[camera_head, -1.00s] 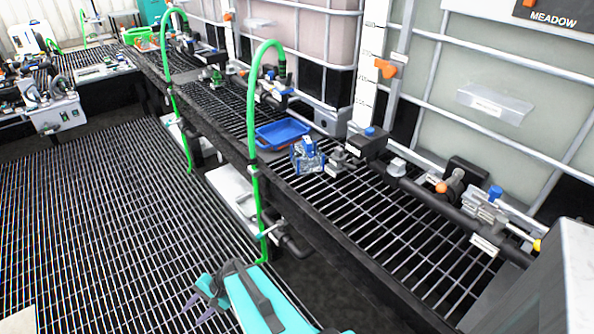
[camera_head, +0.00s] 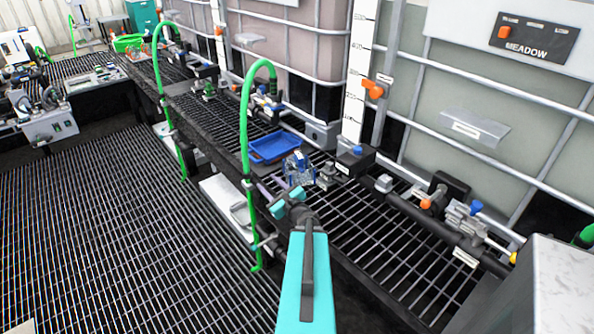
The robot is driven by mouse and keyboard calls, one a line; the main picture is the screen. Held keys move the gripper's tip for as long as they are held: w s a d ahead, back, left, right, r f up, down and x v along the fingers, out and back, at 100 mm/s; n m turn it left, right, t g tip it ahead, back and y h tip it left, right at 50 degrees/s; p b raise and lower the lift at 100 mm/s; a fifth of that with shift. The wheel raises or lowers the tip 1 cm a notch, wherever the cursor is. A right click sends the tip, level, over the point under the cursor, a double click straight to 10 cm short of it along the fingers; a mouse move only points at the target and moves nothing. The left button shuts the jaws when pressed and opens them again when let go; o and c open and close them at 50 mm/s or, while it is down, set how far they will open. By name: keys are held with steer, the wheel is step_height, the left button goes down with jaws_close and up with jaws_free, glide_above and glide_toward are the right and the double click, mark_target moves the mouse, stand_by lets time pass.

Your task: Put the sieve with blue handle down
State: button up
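My gripper (camera_head: 271,186) is at the end of my teal arm, over the near edge of the grated bench. Its two thin purplish fingers look apart, with nothing clear between them. I cannot make out a sieve with a blue handle for certain. A clear, bluish object (camera_head: 298,166) stands on the bench just beyond my gripper; its shape is too small to tell. A blue tray (camera_head: 262,158) lies to the left of it. My gripper partly overlaps this area in the picture, and I cannot tell whether it touches anything.
A green hose (camera_head: 244,130) arches up at the bench edge, just left of my gripper. A dark pipe with valves (camera_head: 425,217) runs along the back right. Large caged tanks (camera_head: 480,100) stand behind. The bench grating (camera_head: 375,240) at the right front is bare.

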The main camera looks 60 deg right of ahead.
mark_target(301, 163)
steer(key=s+d+r+m+h, duration=0.1)
steer(key=s+d+m, duration=0.1)
steer(key=s+d, duration=0.1)
steer(key=s+d+r+m+g+h, duration=0.1)
steer(key=s+d+m+h, duration=0.1)
steer(key=s+d, duration=0.1)
steer(key=s+d+r+m+g+h, duration=0.1)
steer(key=s+d+m, duration=0.1)
steer(key=s+d, duration=0.1)
steer(key=shift+s+d+m+h, duration=0.25)
steer(key=shift+s+m+h, duration=0.15)
steer(key=shift+s, duration=0.2)
steer(key=shift+w+d+f+b, duration=0.1)
steer(key=shift+w+f+b, duration=0.15)
steer(key=shift+b, duration=0.55)
steer(key=b, duration=0.3)
steer(key=shift+w+d, duration=0.25)
steer(key=shift+w, duration=0.1)
steer(key=b+x, duration=0.1)
steer(key=b, duration=0.7)
steer(key=shift+w+d+b, duration=0.15)
steer(key=shift+d+b, duration=0.05)
steer(key=shift+b, duration=0.2)
steer(key=x, duration=0.3)
steer(key=shift+w+d+r, duration=0.2)
steer(key=shift+w+d, duration=0.05)
steer(key=shift+d, duration=0.05)
steer(key=shift+x, duration=1)
